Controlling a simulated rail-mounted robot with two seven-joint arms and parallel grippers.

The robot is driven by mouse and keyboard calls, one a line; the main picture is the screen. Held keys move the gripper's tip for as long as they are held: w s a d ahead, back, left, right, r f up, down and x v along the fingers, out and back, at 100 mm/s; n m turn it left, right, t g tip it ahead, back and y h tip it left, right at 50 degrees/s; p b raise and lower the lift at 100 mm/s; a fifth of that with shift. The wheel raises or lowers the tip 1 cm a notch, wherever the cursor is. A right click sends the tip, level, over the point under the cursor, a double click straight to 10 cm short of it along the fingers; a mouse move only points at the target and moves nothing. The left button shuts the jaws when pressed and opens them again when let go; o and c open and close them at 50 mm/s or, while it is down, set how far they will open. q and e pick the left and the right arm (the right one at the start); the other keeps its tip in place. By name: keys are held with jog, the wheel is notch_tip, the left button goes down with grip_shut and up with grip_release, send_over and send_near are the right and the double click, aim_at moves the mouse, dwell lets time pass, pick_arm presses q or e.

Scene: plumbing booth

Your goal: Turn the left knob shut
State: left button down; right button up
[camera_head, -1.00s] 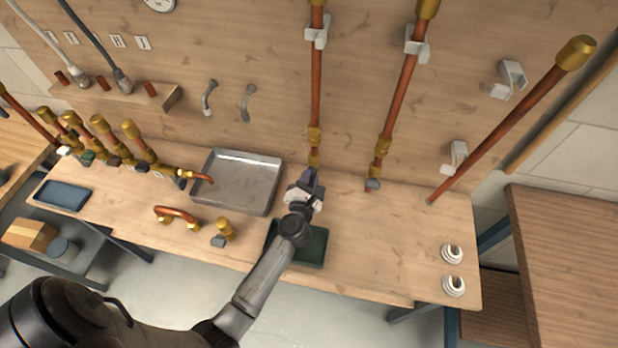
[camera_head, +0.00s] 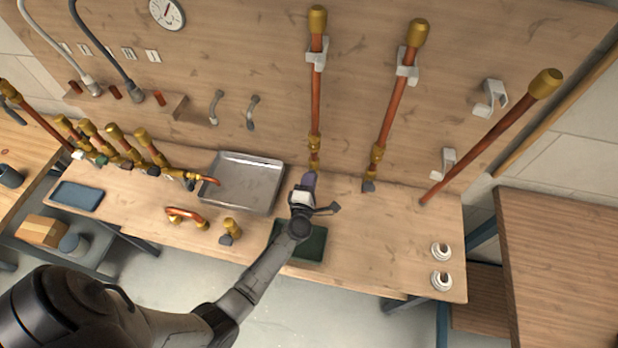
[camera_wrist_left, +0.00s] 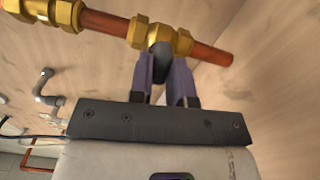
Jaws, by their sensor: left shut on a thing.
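The left knob is a dark grey handle (camera_wrist_left: 161,58) on the brass valve (camera_wrist_left: 160,36) of the left vertical copper pipe (camera_head: 316,92). In the head view my left gripper (camera_head: 308,180) is at the foot of this pipe and mostly hides the knob. In the left wrist view the two purple-grey fingers of my left gripper (camera_wrist_left: 165,78) stand on either side of the knob, shut on it. The far side of the knob is hidden by the valve and fingers. My right gripper is out of view.
Another vertical pipe with a grey knob (camera_head: 369,186) stands just right of my left gripper. A metal tray (camera_head: 238,202) lies to the left, and a dark green tray (camera_head: 312,246) lies below my wrist. Two white rings (camera_head: 441,281) lie at the bench's right end.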

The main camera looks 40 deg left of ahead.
pick_arm(q)
jog(key=shift+m+p, duration=0.35)
jog(key=shift+m, duration=0.55)
jog(key=c, duration=1.1)
grip_release()
jog(key=shift+o, duration=0.2)
jog(key=v, duration=1.4)
